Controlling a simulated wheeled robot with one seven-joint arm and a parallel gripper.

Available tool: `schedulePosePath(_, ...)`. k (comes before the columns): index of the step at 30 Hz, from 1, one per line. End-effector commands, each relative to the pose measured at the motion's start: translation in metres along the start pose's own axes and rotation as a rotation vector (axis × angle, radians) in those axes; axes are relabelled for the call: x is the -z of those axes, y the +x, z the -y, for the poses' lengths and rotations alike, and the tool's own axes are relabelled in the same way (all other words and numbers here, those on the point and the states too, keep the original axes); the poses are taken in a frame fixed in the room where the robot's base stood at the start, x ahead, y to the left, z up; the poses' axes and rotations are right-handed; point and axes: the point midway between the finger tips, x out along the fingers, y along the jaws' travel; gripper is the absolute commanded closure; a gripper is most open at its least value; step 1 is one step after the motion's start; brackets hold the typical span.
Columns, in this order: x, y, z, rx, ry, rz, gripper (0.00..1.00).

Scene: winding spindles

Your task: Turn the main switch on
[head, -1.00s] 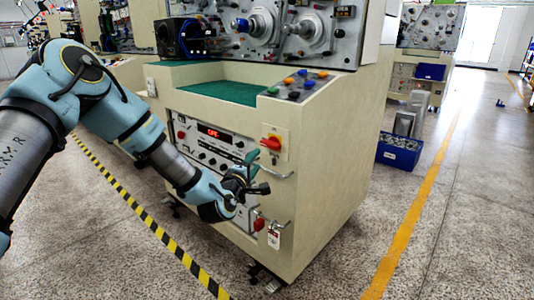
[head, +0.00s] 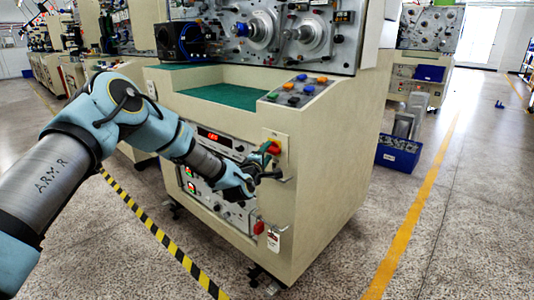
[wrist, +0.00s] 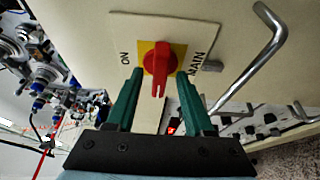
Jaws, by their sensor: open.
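The main switch is a red rotary knob (wrist: 158,66) on a yellow square, set in a pale plate marked ON and MAIN. In the head view the red knob (head: 274,147) shows on the front of the cream machine cabinet (head: 330,180), partly covered by a finger. My gripper (wrist: 160,78) is open, with one green finger on each side of the knob. The knob's grip points toward my palm in the wrist view, between the fingers. I cannot tell whether either finger touches it. My gripper (head: 268,161) is in front of the switch in the head view.
A bent metal handle (wrist: 255,62) sticks out close to the right finger in the wrist view. A red padlock with a tag (head: 272,238) hangs below the switch. Coloured buttons (head: 297,88) sit on the ledge above. The floor to the right is clear up to a blue crate (head: 398,154).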

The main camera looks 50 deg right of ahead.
Motion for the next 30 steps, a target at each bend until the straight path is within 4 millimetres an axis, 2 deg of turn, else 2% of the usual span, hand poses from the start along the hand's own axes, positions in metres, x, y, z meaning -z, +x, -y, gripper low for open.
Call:
schedulePosePath(4,0.0000,-0.0002,0.0001,0.000,0.000,0.000,0.49)
schedulePosePath(18,0.0000,-0.0003,0.0001,0.000,0.000,0.000,1.00)
schedulePosePath(30,0.0000,-0.0004,0.0007,-0.001,0.002,0.000,1.00)
